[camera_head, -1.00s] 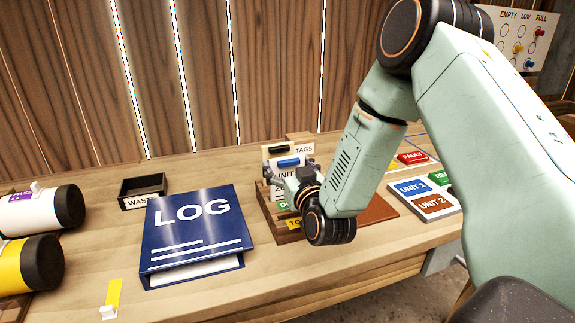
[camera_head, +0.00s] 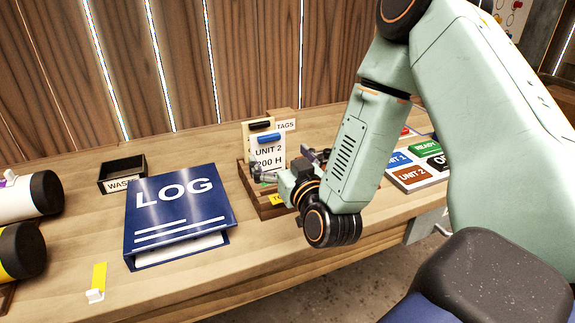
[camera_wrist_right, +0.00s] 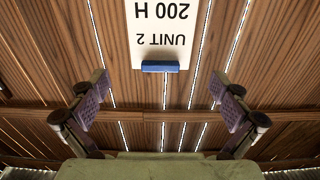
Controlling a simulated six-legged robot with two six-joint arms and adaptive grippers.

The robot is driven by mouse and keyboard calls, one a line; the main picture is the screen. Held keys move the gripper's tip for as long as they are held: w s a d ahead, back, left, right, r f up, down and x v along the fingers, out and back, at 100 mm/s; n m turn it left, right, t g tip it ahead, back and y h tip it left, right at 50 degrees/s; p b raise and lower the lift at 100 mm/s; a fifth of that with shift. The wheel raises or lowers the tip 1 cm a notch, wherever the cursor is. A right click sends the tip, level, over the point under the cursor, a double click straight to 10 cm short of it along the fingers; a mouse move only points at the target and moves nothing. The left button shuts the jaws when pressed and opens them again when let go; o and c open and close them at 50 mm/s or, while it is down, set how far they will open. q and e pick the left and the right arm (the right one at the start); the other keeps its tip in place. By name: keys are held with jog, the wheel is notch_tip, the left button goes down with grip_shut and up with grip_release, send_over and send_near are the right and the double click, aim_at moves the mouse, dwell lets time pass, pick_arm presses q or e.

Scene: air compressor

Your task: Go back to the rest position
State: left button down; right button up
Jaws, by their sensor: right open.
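My right gripper (camera_head: 288,167) is open and empty at the front of the wooden tag holder in the head view. Its two purple-padded fingers stand wide apart in the right wrist view (camera_wrist_right: 160,98), with nothing between the pads. A white tag (camera_head: 266,154) reading UNIT 2, 200 H stands upright in the holder, with a blue clip (camera_head: 269,138) on it. The tag shows upside down in the wrist view (camera_wrist_right: 160,25), beyond the fingertips and apart from them. My forearm and hand hide part of the holder (camera_head: 245,180). My left gripper is out of view.
A blue LOG binder (camera_head: 180,213) lies left of the holder. A black waste box (camera_head: 122,172) stands behind it. White and yellow cylinders (camera_head: 30,195) are at the far left. A panel with coloured labels (camera_head: 418,172) lies at the right. Bare bench top shows in front of the binder.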

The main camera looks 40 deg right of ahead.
aim_at(267, 140)
jog(key=shift+v, duration=2.55)
jog(key=shift+w+a, duration=0.1)
jog(key=x, duration=1.2)
jog(key=shift+r, duration=0.25)
jog(key=shift+f, duration=0.1)
